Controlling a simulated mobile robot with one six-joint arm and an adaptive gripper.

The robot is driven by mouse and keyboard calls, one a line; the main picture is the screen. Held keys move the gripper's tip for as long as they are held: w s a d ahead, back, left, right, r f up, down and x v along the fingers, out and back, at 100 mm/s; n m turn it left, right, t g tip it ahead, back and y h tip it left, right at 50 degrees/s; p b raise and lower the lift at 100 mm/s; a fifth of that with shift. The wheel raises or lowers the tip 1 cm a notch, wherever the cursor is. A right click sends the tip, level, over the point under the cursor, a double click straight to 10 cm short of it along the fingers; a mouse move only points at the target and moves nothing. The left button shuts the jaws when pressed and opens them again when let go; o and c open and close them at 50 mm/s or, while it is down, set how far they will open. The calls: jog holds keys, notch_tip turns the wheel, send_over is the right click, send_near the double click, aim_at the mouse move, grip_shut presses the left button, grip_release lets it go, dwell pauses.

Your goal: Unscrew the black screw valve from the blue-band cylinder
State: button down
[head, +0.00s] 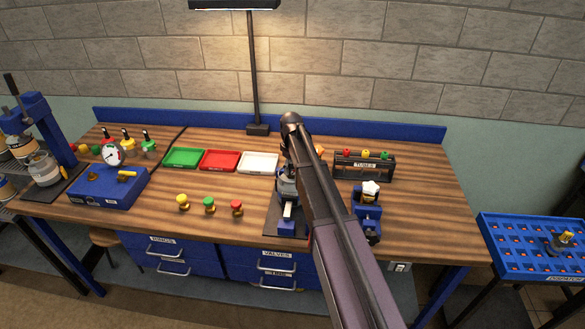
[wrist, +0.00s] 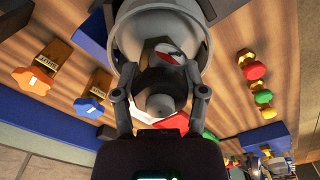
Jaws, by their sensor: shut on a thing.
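A grey cylinder (wrist: 125,42) fills the top middle of the wrist view. In the head view the cylinder (head: 286,184) stands in a blue stand on a black mat, partly behind my arm. I cannot make out its blue band clearly. My gripper (wrist: 160,74) has one finger on each side of the dark valve (wrist: 152,80) at the cylinder's end and is shut on it. A rounded grey part (wrist: 160,105) of it sits between the fingers. Whether the valve is still threaded in cannot be told. In the head view the gripper's fingers are hidden by my arm.
Green (head: 184,157), red (head: 220,160) and white (head: 258,162) trays lie left of the cylinder. Yellow, green and red knobs (head: 209,204) stand in front. A tube rack (head: 363,170) and blue holder (head: 368,218) stand right. A lamp post (head: 253,75) rises behind.

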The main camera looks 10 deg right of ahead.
jog(key=n, duration=1.4)
dwell(0.4)
jog(key=shift+c, duration=0.3)
grip_release()
